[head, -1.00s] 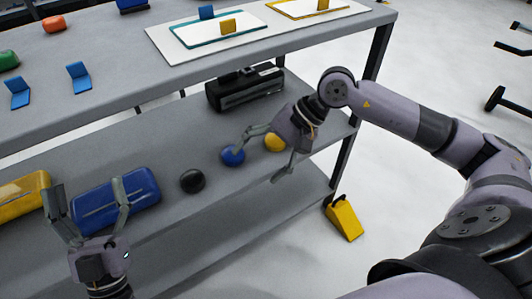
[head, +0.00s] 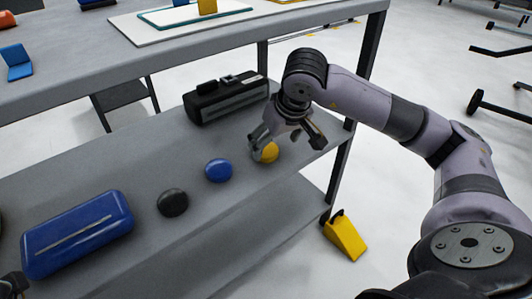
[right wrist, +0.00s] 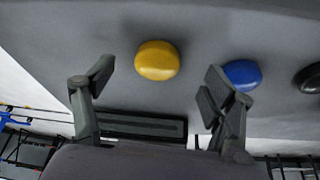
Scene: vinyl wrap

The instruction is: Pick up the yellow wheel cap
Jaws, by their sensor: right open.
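The yellow wheel cap (head: 267,153) is a round dome on the middle shelf, near its right end. My right gripper (head: 287,142) is above and close to it, open and empty, with one finger partly covering the cap in the head view. In the right wrist view the yellow cap (right wrist: 157,60) appears between the two spread fingers (right wrist: 158,78), toward their tips, with no clear contact. Only a dark tip of my left gripper (head: 14,286) shows at the lower left corner; its jaws are cut off.
A blue cap (head: 219,170) and a black cap (head: 173,202) lie in a row left of the yellow one. A blue case (head: 78,234) lies farther left. A black box (head: 226,99) stands behind. A yellow wedge (head: 345,236) is on the floor.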

